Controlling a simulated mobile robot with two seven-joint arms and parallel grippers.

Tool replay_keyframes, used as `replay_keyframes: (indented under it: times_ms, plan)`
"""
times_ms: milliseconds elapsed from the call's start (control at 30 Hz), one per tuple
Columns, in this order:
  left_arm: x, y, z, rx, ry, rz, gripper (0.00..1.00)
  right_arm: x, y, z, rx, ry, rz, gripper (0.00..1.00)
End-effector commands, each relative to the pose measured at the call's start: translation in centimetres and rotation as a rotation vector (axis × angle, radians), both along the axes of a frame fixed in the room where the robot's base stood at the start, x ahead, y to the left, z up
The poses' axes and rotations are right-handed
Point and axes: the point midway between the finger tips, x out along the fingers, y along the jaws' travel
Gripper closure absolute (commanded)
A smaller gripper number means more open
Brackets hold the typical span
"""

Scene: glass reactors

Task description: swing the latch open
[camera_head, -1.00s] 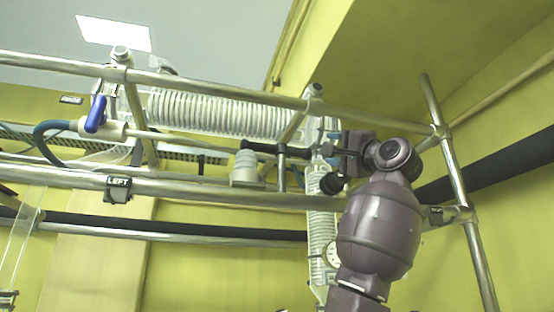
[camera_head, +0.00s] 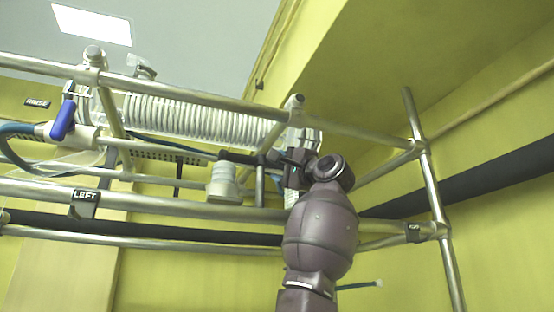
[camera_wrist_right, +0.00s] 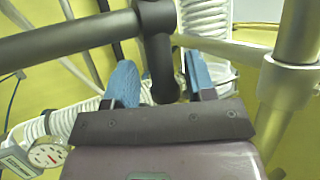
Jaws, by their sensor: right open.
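What looks like the latch is a dark bar (camera_head: 238,157) with a T-shaped joint, in front of the glass coil and above a white funnel-like fitting. In the right wrist view, the dark bar (camera_wrist_right: 70,42) runs in from the left to a round joint with a short stem hanging down. My right gripper (camera_head: 281,161) is at the right end of this bar. In the wrist view its blue-padded fingers (camera_wrist_right: 161,82) are open, one on each side of the stem. I cannot tell whether they touch it. My left gripper is out of view.
Steel rails (camera_head: 200,98) cross the frame above and below the latch. A horizontal glass coil (camera_head: 190,118) lies behind the latch. A blue-handled valve (camera_head: 63,120) and a LEFT label (camera_head: 85,197) are at the left. A steel upright (camera_head: 435,200) stands at right.

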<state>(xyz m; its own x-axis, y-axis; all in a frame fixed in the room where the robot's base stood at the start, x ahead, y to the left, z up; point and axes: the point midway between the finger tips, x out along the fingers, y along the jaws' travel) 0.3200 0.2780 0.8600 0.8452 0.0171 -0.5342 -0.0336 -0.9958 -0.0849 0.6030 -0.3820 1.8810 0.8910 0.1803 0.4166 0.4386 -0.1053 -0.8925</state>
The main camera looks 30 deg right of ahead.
Motion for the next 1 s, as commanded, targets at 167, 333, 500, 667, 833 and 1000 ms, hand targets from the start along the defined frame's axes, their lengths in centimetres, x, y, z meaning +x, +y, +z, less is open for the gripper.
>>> replay_keyframes:
  times_ms: [167, 333, 500, 667, 833, 1000]
  plan:
    - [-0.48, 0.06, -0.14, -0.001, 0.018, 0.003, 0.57, 1.20, 0.26, 0.65, 0.000, 0.000, 0.000, 0.50]
    - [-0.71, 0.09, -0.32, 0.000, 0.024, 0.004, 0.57, 1.45, 0.30, 0.71, 0.000, -0.002, -0.001, 0.50]
    - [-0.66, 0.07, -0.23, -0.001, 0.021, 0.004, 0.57, 1.43, 0.30, 0.69, 0.000, -0.002, -0.001, 0.50]
    - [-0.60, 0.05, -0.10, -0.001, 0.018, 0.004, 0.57, 1.42, 0.30, 0.69, -0.001, -0.002, 0.000, 0.73]
    - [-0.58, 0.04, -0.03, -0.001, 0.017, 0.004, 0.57, 1.43, 0.30, 0.67, -0.001, -0.001, 0.000, 0.99]
    - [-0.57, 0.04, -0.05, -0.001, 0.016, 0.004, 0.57, 1.40, 0.34, 0.65, 0.000, -0.001, -0.001, 1.00]
